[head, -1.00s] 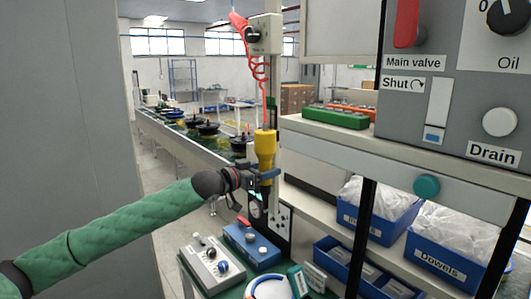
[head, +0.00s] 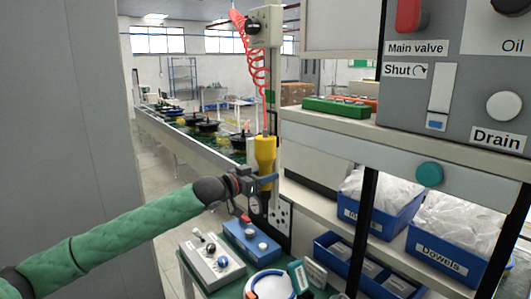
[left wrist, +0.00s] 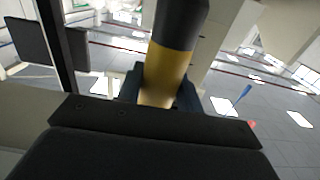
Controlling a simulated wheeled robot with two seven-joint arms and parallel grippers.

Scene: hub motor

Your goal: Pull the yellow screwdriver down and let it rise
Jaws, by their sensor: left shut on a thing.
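The yellow screwdriver (head: 264,152) hangs upright on a red coiled hose (head: 250,55) below a grey box on a post. Its lower part is dark. My left gripper (head: 266,181) is shut around the lower part of the screwdriver. In the left wrist view the screwdriver (left wrist: 166,76) stands between the fingers of my left gripper (left wrist: 158,88), with a yellow band and a dark part showing. The screwdriver's tip is hard to make out behind the gripper. My right gripper is not in view.
Below stand a grey control box (head: 211,258), a blue box (head: 251,243) and a white round part with a blue ring (head: 272,286). Blue bins (head: 447,254) fill the rack at right. A grey panel (head: 60,120) is at left.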

